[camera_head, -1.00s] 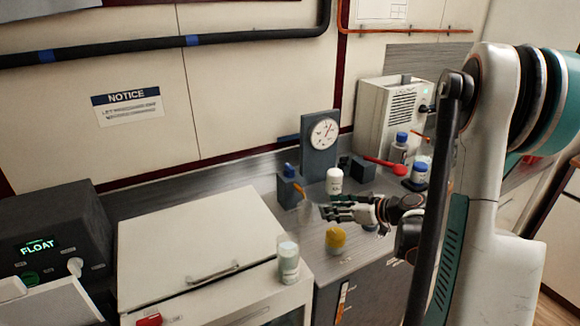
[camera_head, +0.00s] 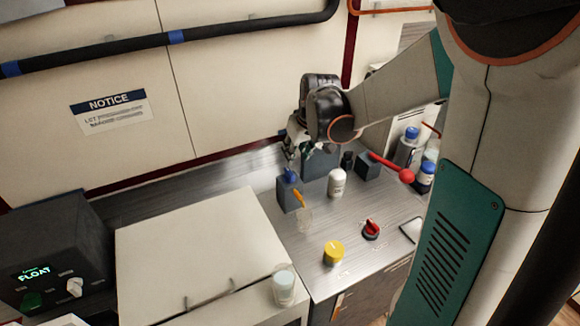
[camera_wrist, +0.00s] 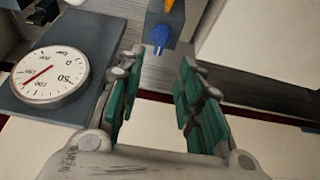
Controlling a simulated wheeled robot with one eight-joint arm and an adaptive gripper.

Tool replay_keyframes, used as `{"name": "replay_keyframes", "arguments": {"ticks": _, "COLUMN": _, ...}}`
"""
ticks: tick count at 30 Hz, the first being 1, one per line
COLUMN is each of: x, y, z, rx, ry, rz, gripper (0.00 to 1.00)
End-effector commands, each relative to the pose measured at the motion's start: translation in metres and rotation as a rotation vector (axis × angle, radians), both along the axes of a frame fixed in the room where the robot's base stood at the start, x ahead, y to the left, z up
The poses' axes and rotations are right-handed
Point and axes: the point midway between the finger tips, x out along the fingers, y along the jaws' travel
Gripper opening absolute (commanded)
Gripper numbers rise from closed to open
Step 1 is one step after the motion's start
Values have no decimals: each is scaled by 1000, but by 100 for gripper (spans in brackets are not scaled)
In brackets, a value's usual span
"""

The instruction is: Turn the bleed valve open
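A small dark grey block (camera_head: 287,196) stands on the steel counter with a blue knob (camera_head: 291,175) on top and an orange spout (camera_head: 299,196) on its side. I take this block for the bleed valve. In the wrist view the blue knob (camera_wrist: 160,36) lies just beyond and between my fingertips, apart from them. My gripper (camera_wrist: 158,75) is open and empty, with green pads on both fingers. In the head view my gripper (camera_head: 299,152) hangs just above and behind the knob. The dial gauge (camera_wrist: 48,78) shows in the wrist view; my arm hides it in the head view.
A clear cup (camera_head: 304,221) stands below the spout. A white bottle (camera_head: 337,182), a yellow-capped jar (camera_head: 333,252), a red knob (camera_head: 371,229) and a red-ended lever (camera_head: 392,168) are to the right. A white lidded box (camera_head: 190,245) is at left front.

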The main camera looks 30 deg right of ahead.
Motion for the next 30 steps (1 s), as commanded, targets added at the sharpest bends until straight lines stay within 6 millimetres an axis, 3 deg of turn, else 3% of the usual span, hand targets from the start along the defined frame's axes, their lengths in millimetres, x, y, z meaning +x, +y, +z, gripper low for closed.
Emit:
{"name": "replay_keyframes", "arguments": {"ticks": 9, "x": 25, "y": 0, "z": -61, "rx": 1, "ry": 0, "rz": 1, "gripper": 33}}
{"name": "replay_keyframes", "arguments": {"ticks": 15, "x": 37, "y": 0, "z": -90, "rx": 1, "ry": 0, "rz": 1, "gripper": 33}}
{"name": "replay_keyframes", "arguments": {"ticks": 21, "x": 43, "y": 0, "z": -105, "rx": 1, "ry": 0, "rz": 1, "gripper": 33}}
{"name": "replay_keyframes", "arguments": {"ticks": 30, "x": 44, "y": 0, "z": -107, "rx": 1, "ry": 0, "rz": 1, "gripper": 33}}
